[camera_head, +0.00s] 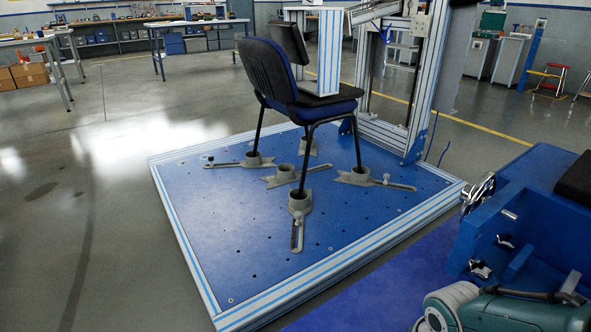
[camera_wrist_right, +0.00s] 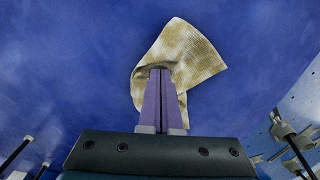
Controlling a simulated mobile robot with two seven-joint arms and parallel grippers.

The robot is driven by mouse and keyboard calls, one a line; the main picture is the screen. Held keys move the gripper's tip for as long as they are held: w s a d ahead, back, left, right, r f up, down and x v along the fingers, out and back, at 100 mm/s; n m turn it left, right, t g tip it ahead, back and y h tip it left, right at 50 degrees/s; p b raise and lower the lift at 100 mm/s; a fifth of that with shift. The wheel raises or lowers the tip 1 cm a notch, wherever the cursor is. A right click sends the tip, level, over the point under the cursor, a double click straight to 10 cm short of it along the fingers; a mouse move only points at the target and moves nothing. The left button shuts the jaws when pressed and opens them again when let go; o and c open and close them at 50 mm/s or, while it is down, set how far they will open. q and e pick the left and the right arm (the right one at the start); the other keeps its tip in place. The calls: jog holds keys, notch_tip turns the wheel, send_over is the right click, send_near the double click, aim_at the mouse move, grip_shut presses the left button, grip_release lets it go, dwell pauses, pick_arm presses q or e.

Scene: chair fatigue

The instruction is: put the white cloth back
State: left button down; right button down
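The cloth (camera_wrist_right: 185,55) shows in the right wrist view as a cream, ribbed piece with yellowish stains. It is bunched at the fingertips of my right gripper (camera_wrist_right: 159,72) and spreads out up and to the right beyond them. The gripper's two purple fingers are close together and appear shut on the cloth's folded edge. Behind the cloth is a plain blue surface; whether the cloth touches it I cannot tell. In the head view I see neither the cloth nor either gripper's fingertips. My left gripper is not in view.
A dark chair (camera_head: 286,75) stands on a blue test platform (camera_head: 225,225), its legs in grey clamps, beside a metal frame (camera_head: 420,80). A blue fixture (camera_head: 535,215) is at the right. Workbenches stand at the back. The floor at the left is clear.

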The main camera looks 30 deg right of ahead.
jog(key=shift+r, duration=0.1)
jog(key=s+a+r+n+t+p, duration=0.1)
jog(key=a+r+n+p, duration=0.4)
jog(key=r+p, duration=0.9)
jog(key=s+a+r+n+t+p, duration=0.1)
jog(key=a+r+n+p, duration=0.45)
jog(key=r, duration=1.75)
jog(key=s+a+r+n+t+p, duration=0.1)
jog(key=r+n+t+p, duration=0.1)
jog(key=r+n+p, duration=1.25)
notch_tip(320, 180, up, 40)
jog(key=m+p, duration=0.6)
jog(key=p, duration=2.8)
jog(key=shift+w+r, duration=0.25)
jog(key=shift+w, duration=0.1)
jog(key=shift+f, duration=0.1)
